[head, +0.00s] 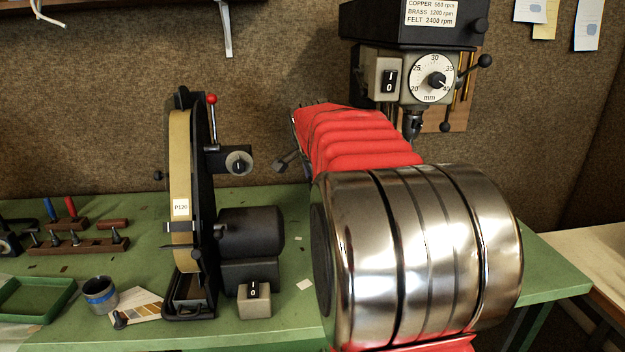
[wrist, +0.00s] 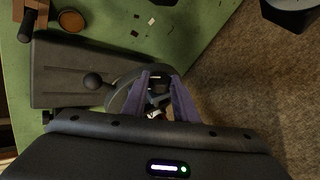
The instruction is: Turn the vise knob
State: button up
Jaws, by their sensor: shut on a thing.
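In the wrist view, my gripper (wrist: 160,76) has its two purple fingers closed in around a small dark part, which I take to be the vise knob (wrist: 158,84). Only a little of it shows between the fingers, with some pale metal below it, so its turn angle cannot be told. A grey body with a round black ball knob lies to the left of the fingers. In the head view, my own arm hides my gripper and the vise.
The drill press (head: 436,82) stands behind my arm. A belt sander (head: 180,190) stands left of my arm on the green bench (head: 300,325). A cup (head: 100,294), a green tray (head: 38,299) and tool racks (head: 80,244) lie further left.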

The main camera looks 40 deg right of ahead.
jog(key=shift+w+d+r+n+g+y, duration=0.15)
jog(key=shift+w+n+g, duration=0.2)
jog(key=shift+g, duration=1.15)
jog(key=shift+w+a+n+g+y, duration=0.1)
jog(key=shift+w+n+g, duration=0.15)
jog(key=shift+g, duration=1.25)
jog(key=shift+w+d+r+n+g+y, duration=0.15)
jog(key=shift+w+n+g, duration=0.2)
jog(key=shift+g, duration=1.55)
jog(key=o, duration=0.7)
jog(key=shift+f, duration=0.1)
jog(key=shift+o, duration=0.4)
